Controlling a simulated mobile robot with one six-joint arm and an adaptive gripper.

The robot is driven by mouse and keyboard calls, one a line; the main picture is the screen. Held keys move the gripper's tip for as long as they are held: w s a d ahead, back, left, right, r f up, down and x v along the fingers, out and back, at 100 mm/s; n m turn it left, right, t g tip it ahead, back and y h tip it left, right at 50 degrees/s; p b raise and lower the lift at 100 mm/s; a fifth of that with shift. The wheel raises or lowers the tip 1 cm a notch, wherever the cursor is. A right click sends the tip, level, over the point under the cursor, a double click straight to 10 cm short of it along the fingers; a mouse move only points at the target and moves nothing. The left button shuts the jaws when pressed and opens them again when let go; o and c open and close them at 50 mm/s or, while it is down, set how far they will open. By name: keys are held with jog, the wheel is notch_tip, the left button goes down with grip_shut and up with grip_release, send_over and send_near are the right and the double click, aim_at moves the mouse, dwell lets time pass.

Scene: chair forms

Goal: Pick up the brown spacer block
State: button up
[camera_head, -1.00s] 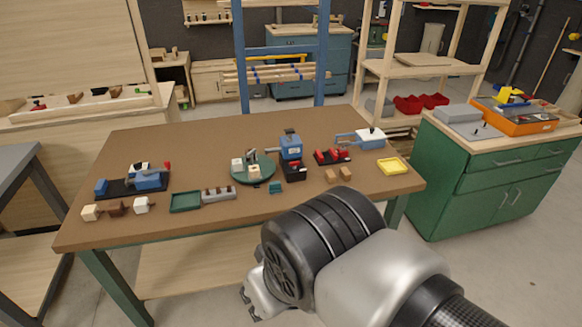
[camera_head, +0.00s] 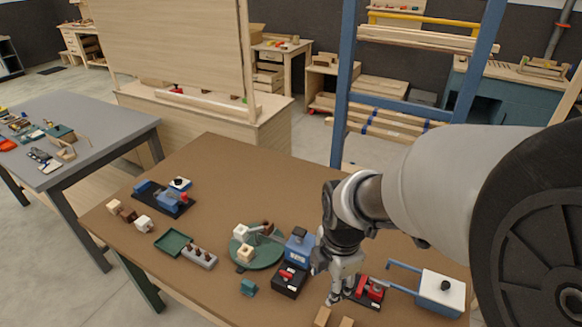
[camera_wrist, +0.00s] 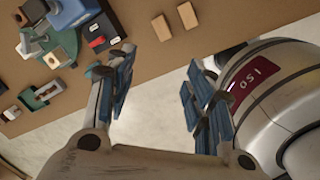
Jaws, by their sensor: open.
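A dark brown block (camera_head: 127,214) sits between two cream blocks at the table's left end in the head view. Another small brown piece (camera_head: 267,228) stands on the green turntable (camera_head: 270,259), near cream cubes. Two lighter tan blocks (camera_head: 322,317) lie at the table's near edge; they also show in the wrist view (camera_wrist: 161,28). I cannot tell for sure which one is the spacer block. My gripper (camera_head: 333,297) hangs over the table's near right part, close to the tan blocks. In the wrist view its fingers (camera_wrist: 163,88) are spread with nothing between them.
A black box with a blue-grey device (camera_head: 299,246) and a red-and-black fixture (camera_head: 367,290) stand near my gripper. A blue-and-white device (camera_head: 441,290) is at right. A green tray (camera_head: 172,242) and a pegged grey strip (camera_head: 199,255) lie left of centre. The table's back is clear.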

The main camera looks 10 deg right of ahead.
notch_tip(320, 180, down, 3)
jog(key=w+n+p, duration=0.1)
jog(key=w+n, duration=0.1)
jog(key=n, duration=0.3)
jog(key=n+g+b, duration=0.1)
jog(key=n+b, duration=0.2)
jog(key=b, duration=0.1)
send_over(323, 316)
jog(key=f, duration=1.4)
jog(key=shift+s+a+f, duration=0.15)
jog(key=shift+a+f, duration=0.1)
jog(key=shift+d+f+b, duration=0.2)
jog(key=shift+f+b, duration=0.95)
jog(key=shift+f, duration=1.85)
jog(key=shift+r, duration=0.1)
jog(key=c, duration=1.1)
jog(key=shift+o, duration=0.2)
jog(key=shift+r, duration=0.1)
